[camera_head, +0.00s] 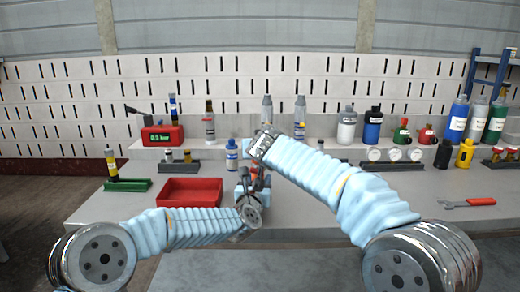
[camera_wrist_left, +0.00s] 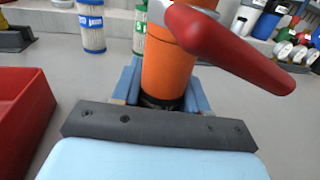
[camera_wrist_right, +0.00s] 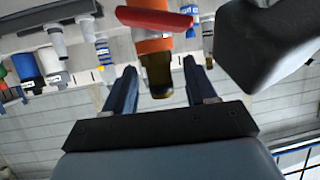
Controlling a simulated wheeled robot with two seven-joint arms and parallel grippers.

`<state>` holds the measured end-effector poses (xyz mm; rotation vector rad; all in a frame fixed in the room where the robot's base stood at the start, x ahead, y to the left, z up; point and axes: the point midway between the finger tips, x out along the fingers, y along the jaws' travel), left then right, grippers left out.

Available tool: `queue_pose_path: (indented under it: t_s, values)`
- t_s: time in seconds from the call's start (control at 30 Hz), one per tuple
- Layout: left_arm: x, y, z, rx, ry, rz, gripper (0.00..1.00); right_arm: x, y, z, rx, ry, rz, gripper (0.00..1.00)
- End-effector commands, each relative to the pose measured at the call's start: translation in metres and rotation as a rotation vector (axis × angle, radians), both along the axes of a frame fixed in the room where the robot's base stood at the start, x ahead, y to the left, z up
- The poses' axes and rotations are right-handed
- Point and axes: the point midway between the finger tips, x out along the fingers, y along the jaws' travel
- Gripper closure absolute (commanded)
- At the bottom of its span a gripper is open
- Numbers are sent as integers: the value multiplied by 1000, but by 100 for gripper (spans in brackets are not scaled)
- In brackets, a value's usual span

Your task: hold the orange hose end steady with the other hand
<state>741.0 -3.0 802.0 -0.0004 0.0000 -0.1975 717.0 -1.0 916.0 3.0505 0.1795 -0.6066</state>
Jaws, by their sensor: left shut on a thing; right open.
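The orange hose end (camera_wrist_left: 167,78) stands between the fingers of my left gripper (camera_wrist_left: 164,88), which is shut on it. A red lever (camera_wrist_left: 228,48) sticks out across its top to the right. In the right wrist view the orange hose end (camera_wrist_right: 153,46) shows with the red lever (camera_wrist_right: 154,18) and a dark brass-coloured tip (camera_wrist_right: 158,80). My right gripper (camera_wrist_right: 160,72) is open, its fingers on either side of the tip, with gaps visible. In the head view both grippers meet near the table's middle and mostly hide the hose end.
A red tray (camera_head: 190,191) lies left of the grippers. A blue-labelled bottle (camera_head: 232,155) stands close behind them. Several bottles and gauges line the back shelf. Red-handled pliers (camera_head: 467,203) lie at the right. A dark grey block (camera_wrist_right: 268,50) is close to my right gripper.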

Motion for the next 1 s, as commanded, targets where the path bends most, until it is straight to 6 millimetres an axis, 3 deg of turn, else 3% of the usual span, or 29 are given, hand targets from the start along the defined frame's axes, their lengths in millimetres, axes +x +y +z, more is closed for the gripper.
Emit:
queue_pose_path:
  t_s: [0.4,0.77,0.8,0.97,1.0]
  values:
    - [0,0,0,0,0,0,93,9,1,-4,1,0,0,45]
    - [0,0,0,0,0,0,93,8,0,-4,1,0,0,99]
    - [0,0,0,0,0,0,93,8,0,-4,1,0,-1,75]
    - [0,0,0,0,0,0,93,8,0,-4,1,0,-1,99]
    - [0,0,0,0,0,0,93,8,0,-4,1,0,-1,100]
